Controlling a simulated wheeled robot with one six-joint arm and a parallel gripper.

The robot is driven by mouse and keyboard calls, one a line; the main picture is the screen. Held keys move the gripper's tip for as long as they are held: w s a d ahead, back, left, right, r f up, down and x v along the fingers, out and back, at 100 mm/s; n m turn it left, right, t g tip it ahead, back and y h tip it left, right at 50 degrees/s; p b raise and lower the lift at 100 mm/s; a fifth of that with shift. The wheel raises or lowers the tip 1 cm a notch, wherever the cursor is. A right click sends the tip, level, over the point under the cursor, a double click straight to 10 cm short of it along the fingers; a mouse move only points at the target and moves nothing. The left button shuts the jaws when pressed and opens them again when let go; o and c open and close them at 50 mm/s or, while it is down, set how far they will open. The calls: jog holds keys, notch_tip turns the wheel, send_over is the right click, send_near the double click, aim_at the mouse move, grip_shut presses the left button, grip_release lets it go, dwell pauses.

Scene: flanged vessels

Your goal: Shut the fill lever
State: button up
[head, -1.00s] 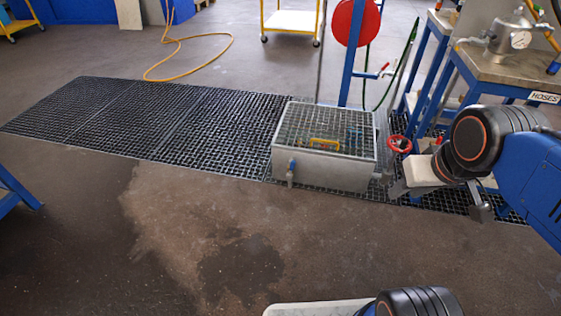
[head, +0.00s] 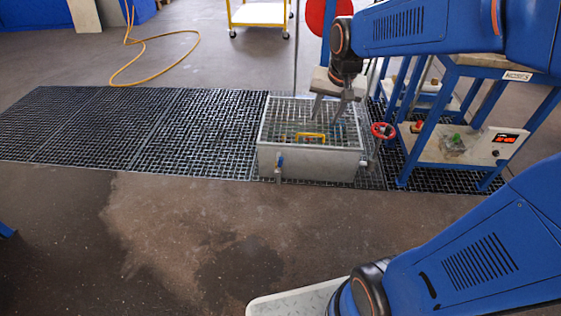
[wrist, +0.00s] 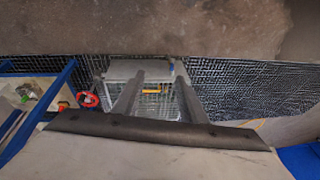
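A grey metal tank (head: 315,166) with a mesh top stands on the floor grating. A small tap with a blue handle (head: 280,160) is on its front left; the blue also shows in the wrist view (wrist: 171,69). A red handwheel (head: 383,131) is at its right side. A yellow bar handle (head: 310,136) shows at the tank's mesh. No part is labelled as the fill lever, so I cannot tell which it is. My gripper (head: 329,113) points down above the tank with its fingers apart and empty. The wrist view shows both fingers (wrist: 160,77) over the tank.
A blue-framed bench (head: 445,120) with a lower shelf stands close on the right. A red reel (head: 322,15) is behind my arm, partly hidden. A yellow hose (head: 150,72) and a yellow trolley (head: 258,14) are farther back. The grating (head: 130,130) left of the tank is clear.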

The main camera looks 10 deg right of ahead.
jog(key=w+a+f+m, duration=0.15)
jog(key=w+f, duration=0.35)
jog(key=w, duration=0.6)
jog(key=m+g, duration=0.2)
jog(key=m, duration=0.5)
send_over(281, 157)
jog(key=s+d, duration=0.1)
jog(key=s, duration=0.1)
notch_tip(281, 157, down, 29)
jog(key=shift+n, duration=0.25)
jog(key=f, duration=0.6)
jog(key=w+f, duration=0.1)
jog(key=f, duration=0.5)
jog(key=w+a+f, duration=0.1)
jog(key=f, duration=0.5)
grip_shut()
